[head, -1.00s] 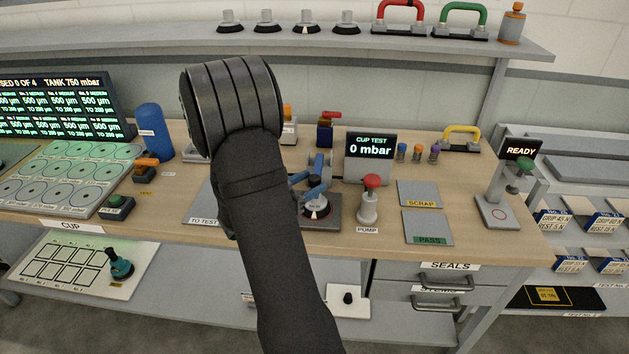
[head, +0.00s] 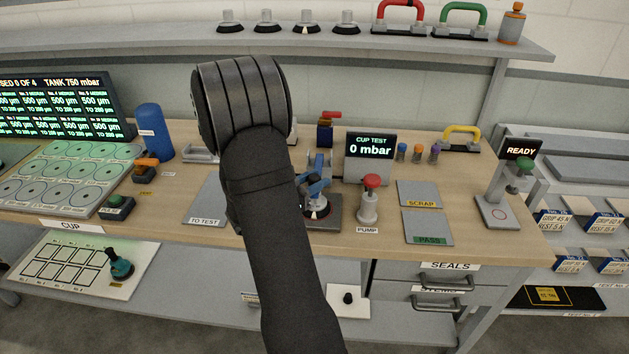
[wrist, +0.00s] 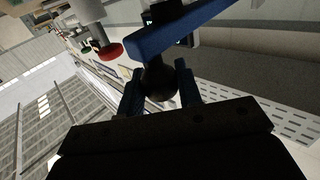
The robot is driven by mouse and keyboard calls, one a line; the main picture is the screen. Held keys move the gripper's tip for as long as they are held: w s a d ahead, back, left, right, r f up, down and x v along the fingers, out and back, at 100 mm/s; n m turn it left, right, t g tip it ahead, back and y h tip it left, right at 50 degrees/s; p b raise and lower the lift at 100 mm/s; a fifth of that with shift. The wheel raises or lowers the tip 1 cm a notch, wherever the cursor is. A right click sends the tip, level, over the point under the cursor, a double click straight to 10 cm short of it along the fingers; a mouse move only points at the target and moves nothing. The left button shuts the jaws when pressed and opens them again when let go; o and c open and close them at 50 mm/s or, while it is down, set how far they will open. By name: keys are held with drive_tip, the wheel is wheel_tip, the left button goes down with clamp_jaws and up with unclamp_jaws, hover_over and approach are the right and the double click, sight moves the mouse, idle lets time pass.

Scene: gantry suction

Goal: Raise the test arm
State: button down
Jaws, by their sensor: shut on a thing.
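The blue test arm (head: 319,162) stands on the cup test stand (head: 329,222), partly hidden behind my own arm in the head view. In the wrist view, the blue bar of the test arm (wrist: 180,30) crosses the top, with a black ball knob (wrist: 158,82) at its end. My gripper (wrist: 158,90) has its two blue fingers shut on this knob, one on each side. A pale cup with a dark rim (head: 316,207) sits on the stand under the arm. The cup test display (head: 371,146) reads 0 mbar.
The pump with its red button (head: 371,182) stands just right of the stand. The scrap plate (head: 418,193) and pass plate (head: 427,228) lie farther right. The "to test" plate (head: 207,205) is to the left. A shelf (head: 150,42) runs along the back above the bench.

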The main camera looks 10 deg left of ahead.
drive_tip(key=shift+r, duration=0.15)
drive_tip(key=shift+w+r+n, duration=0.2)
drive_tip(key=shift+r+n, duration=0.1)
drive_tip(key=shift+r, duration=0.25)
drive_tip(key=w+r+n+g+y, duration=0.3)
drive_tip(key=w+r+n+g, duration=0.15)
drive_tip(key=w+r, duration=0.35)
drive_tip(key=w+r+n+g, duration=0.2)
drive_tip(key=w+g, duration=0.3)
drive_tip(key=w, duration=0.8)
drive_tip(key=shift+w+y, duration=0.3)
drive_tip(key=shift+w, duration=0.1)
